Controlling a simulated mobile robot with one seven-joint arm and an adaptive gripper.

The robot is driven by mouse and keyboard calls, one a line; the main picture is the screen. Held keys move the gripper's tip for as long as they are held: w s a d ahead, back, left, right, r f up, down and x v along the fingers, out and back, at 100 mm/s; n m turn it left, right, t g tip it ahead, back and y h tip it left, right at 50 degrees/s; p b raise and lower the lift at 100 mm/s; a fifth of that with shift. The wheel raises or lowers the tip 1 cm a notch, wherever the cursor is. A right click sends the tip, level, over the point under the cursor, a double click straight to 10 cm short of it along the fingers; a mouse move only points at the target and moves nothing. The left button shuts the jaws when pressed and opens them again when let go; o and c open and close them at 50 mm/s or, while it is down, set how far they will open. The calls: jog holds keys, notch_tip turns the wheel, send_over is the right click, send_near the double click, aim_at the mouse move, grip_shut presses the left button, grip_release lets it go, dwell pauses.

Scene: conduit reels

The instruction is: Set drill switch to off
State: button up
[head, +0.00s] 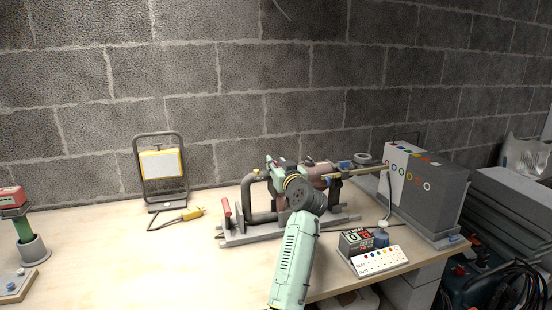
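I cannot surely single out the drill switch. A small dark control box (356,240) on the right of the bench has pale lettering, a white and green square and a red square on its face; its setting is too small to read. A maroon-bodied machine (320,172) in a grey frame stands at mid-bench and may be the drill. My pale green arm comes up from the bottom edge, left of the control box. Its far end reaches in front of the machine. My gripper (278,168) is mostly hidden there, and its fingers cannot be made out.
A white panel (379,261) with coloured dots lies in front of the control box, a blue knob (382,240) beside it. A grey case (427,196) with coloured rings stands at right. A work lamp (161,165) stands at back left. The left-middle bench (140,260) is clear.

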jog(key=shift+x, duration=0.9)
jog(key=shift+c, duration=0.2)
grip_shut()
